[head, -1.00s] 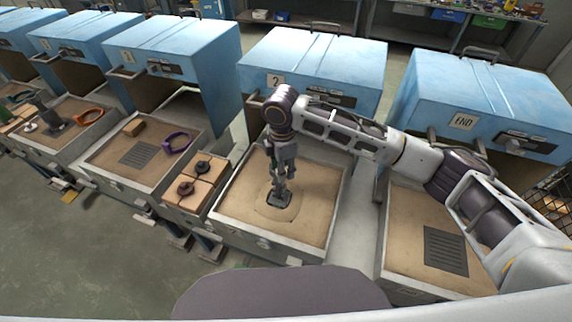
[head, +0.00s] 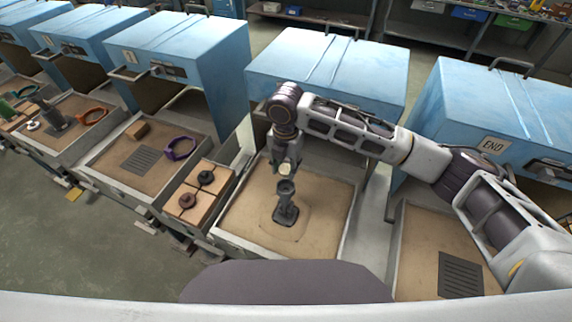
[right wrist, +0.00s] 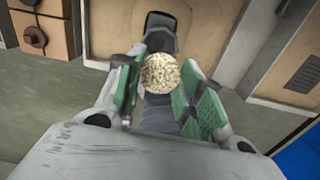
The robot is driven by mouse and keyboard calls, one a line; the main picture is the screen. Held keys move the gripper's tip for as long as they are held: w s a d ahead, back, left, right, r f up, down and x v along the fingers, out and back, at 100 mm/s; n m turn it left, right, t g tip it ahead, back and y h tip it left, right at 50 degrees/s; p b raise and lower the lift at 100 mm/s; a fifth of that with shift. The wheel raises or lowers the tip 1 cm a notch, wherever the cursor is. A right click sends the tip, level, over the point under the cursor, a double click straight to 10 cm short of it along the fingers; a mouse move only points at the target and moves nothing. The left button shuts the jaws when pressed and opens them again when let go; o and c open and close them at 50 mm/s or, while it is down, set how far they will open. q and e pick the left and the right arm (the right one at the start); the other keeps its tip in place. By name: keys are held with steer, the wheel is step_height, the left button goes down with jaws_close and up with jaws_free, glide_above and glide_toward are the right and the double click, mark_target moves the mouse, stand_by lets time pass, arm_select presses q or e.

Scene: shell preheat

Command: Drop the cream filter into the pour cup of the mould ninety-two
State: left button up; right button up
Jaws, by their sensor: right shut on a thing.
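My right gripper (head: 286,165) is shut on the cream filter (head: 285,169), a small round cream piece. In the right wrist view the filter (right wrist: 161,73) shows a speckled face between the green finger pads. Below the gripper, a dark grey mould (head: 286,211) stands upright on the sand bed of the tray, its pour cup (head: 286,187) at the top. The filter is just above the cup, apart from it in the head view. No number on the mould is readable. Part of the mould (right wrist: 160,24) shows beyond the filter in the right wrist view. My left gripper is not in view.
A blue oven (head: 330,75) stands behind the sand tray (head: 335,215). Left of the tray, wooden blocks (head: 186,212) carry dark round pieces. A purple ring clamp (head: 180,149) lies in the tray farther left. A right-hand tray holds a dark grate (head: 460,275).

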mark_target(286, 190)
steer(key=shift+w+n, duration=0.3)
steer(key=shift+w, duration=0.05)
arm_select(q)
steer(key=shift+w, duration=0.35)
arm_select(e)
steer(key=shift+s+r, duration=0.1)
steer(key=shift+s, duration=0.1)
steer(key=shift+f, duration=0.25)
steer(key=shift+f, duration=0.95)
steer(key=shift+f+b, duration=1.5)
steer(key=shift+b, duration=0.15)
steer(key=shift+f, duration=0.3)
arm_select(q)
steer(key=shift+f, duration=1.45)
arm_select(e)
steer(key=shift+f, duration=1.2)
